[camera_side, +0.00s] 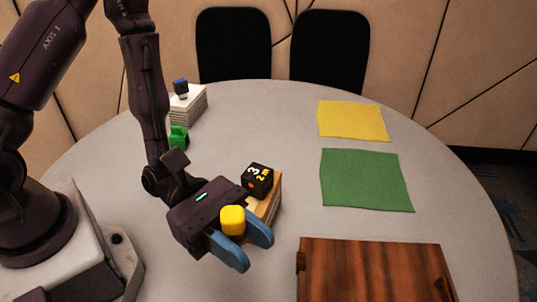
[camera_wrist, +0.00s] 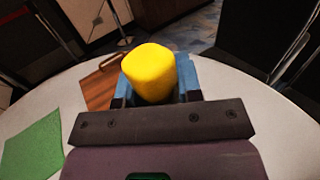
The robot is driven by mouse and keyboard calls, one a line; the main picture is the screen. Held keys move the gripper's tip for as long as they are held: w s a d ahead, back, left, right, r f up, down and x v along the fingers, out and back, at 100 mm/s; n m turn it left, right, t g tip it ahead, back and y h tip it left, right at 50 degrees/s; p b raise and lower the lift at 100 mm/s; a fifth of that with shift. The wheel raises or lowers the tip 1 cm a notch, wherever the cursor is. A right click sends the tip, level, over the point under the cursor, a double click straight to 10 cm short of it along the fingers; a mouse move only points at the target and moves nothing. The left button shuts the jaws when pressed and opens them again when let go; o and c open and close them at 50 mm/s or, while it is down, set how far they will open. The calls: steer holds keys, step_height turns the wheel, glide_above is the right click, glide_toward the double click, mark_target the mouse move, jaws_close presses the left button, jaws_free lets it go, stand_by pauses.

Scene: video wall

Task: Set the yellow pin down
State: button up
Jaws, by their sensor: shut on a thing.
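The yellow pin (camera_side: 232,220) is a short, rounded yellow piece held between the blue fingers of my gripper (camera_side: 242,245). In the wrist view the yellow pin (camera_wrist: 151,73) fills the space between the fingers, and its far side is hidden. My gripper is shut on it. The gripper is over the front left part of the round table, just in front of a wooden block. How high the pin is above the table I cannot tell.
A black cube with markings (camera_side: 258,180) sits on the wooden block (camera_side: 270,204), close behind my gripper. A dark wooden board or box (camera_side: 375,272) is at front right. Green (camera_side: 366,181) and yellow (camera_side: 353,120) cloths lie at right. A green object (camera_side: 179,138) and white stack (camera_side: 185,106) stand at back left.

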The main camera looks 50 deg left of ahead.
steer(key=shift+r, duration=0.95)
steer(key=w+a+n+t+y, duration=0.1)
steer(key=w+a+n+t, duration=0.1)
steer(key=w+a+t, duration=0.1)
steer(key=w+a+n+t+y, duration=0.2)
steer(key=w+a+t, duration=0.1)
steer(key=w+a, duration=0.3)
steer(key=w+a+n+t+y, duration=0.1)
steer(key=w+a+n+t, duration=0.1)
steer(key=w+a, duration=0.2)
steer(key=shift+w+a+f+t, duration=0.25)
steer(key=shift+w+a+t, duration=0.15)
steer(key=shift+a, duration=0.1)
steer(key=w+a+n+t+y, duration=0.2)
steer(key=a+n+y, duration=0.15)
steer(key=a, duration=0.45)
steer(key=w+a+n+t+y, duration=0.2)
steer(key=w+a+t+y, duration=0.15)
steer(key=a, duration=0.55)
steer(key=shift+g, duration=0.45)
steer(key=shift+w+a+f, duration=0.2)
steer(key=shift+w+f, duration=2)
steer(key=shift+f, duration=0.75)
steer(key=shift+w+a+f, duration=0.2)
steer(key=shift+w+f, duration=2)
steer(key=shift+f, duration=0.75)
steer(key=shift+w+a+f, duration=0.2)
steer(key=shift+w+f, duration=2)
steer(key=shift+f, duration=0.75)
steer(key=shift+f, duration=0.15)
